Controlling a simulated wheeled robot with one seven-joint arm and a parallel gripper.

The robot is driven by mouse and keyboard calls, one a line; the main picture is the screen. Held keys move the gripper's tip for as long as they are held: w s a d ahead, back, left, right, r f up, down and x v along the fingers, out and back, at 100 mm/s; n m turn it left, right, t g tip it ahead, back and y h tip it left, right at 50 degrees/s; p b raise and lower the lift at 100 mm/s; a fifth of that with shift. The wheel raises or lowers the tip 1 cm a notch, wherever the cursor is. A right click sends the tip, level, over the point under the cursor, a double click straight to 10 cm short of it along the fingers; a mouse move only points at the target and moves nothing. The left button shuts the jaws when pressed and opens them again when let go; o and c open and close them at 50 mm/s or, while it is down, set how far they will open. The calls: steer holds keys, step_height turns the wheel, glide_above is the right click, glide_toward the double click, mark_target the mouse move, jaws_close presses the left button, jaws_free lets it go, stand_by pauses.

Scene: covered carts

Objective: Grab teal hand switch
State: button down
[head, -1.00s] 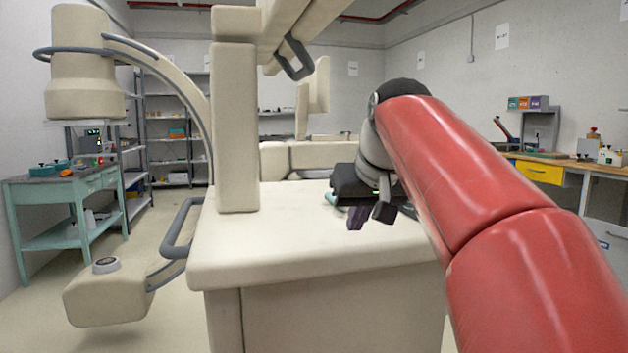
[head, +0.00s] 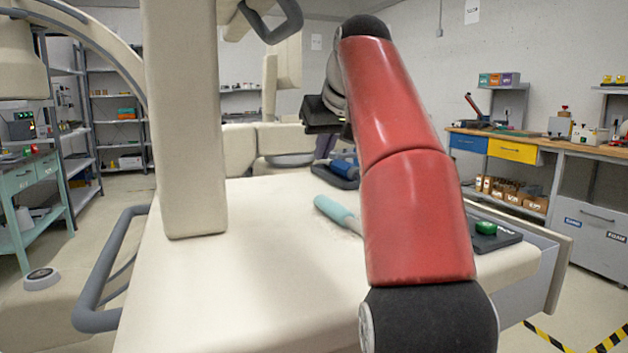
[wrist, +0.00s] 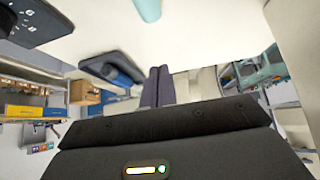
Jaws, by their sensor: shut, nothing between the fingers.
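The teal hand switch (head: 332,208) is a rounded teal cylinder lying on the pale cart top, just left of my red arm. Its right end runs behind my arm in the head view. In the wrist view only one teal end (wrist: 148,8) shows, at the top edge. My gripper (wrist: 157,76) is shut and empty, its two dark fingers side by side. It is apart from the teal switch, above and beyond it in the head view, where my arm partly hides it.
A blue-handled item sits in a dark holder (head: 345,180) behind the switch. A dark box with a green button (head: 487,229) lies to the right. A pale column (head: 185,120) and grey rail (head: 95,280) stand left. The front of the cart top (head: 260,270) is clear.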

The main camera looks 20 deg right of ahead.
steer(key=x, duration=0.9)
steer(key=shift+w+f, duration=0.1)
steer(key=shift+f, duration=0.3)
steer(key=s+b, duration=0.1)
steer(key=s, duration=0.2)
steer(key=shift+s+r, duration=0.1)
steer(key=shift+s, duration=0.4)
steer(key=shift+s, duration=0.1)
steer(key=s+b, duration=0.2)
steer(key=s, duration=0.8)
steer(key=s+b, duration=0.2)
steer(key=s, duration=0.7)
steer(key=shift+s+a, duration=0.2)
steer(key=shift+s, duration=0.2)
